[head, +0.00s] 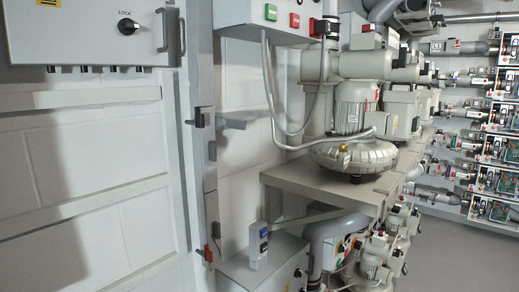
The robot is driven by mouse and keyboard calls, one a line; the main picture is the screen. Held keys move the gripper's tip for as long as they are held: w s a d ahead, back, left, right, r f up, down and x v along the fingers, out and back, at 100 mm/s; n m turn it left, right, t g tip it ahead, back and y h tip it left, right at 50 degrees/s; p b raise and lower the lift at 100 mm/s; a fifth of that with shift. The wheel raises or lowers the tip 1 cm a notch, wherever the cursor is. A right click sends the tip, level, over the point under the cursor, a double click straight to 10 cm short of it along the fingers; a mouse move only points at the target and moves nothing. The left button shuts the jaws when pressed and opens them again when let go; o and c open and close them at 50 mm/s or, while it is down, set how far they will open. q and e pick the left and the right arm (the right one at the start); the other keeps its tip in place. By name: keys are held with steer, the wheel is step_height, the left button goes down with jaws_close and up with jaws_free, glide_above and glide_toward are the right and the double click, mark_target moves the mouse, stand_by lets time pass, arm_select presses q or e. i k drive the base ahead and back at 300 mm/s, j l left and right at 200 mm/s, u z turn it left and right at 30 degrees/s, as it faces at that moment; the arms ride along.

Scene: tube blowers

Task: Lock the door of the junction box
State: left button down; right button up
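The grey junction box (75,32) is on the wall at the upper left, cut off by the top and left picture edges. A black rotary knob (128,26) sits on its front, with the word LOCK printed just above it. The knob's pointer is too small to read surely. A grey handle (162,31) stands at the door's right edge, with another grey bracket (182,35) beside it. The door looks closed against the box. Neither of my grippers is in view.
A control box (262,14) with green and red buttons hangs at top centre. A large blower (353,155) stands on a grey shelf (330,187). More blowers and tube racks (490,140) fill the right. Grey floor (450,250) is open at lower right.

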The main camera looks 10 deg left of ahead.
mark_target(127, 26)
steer(key=u, duration=1.25)
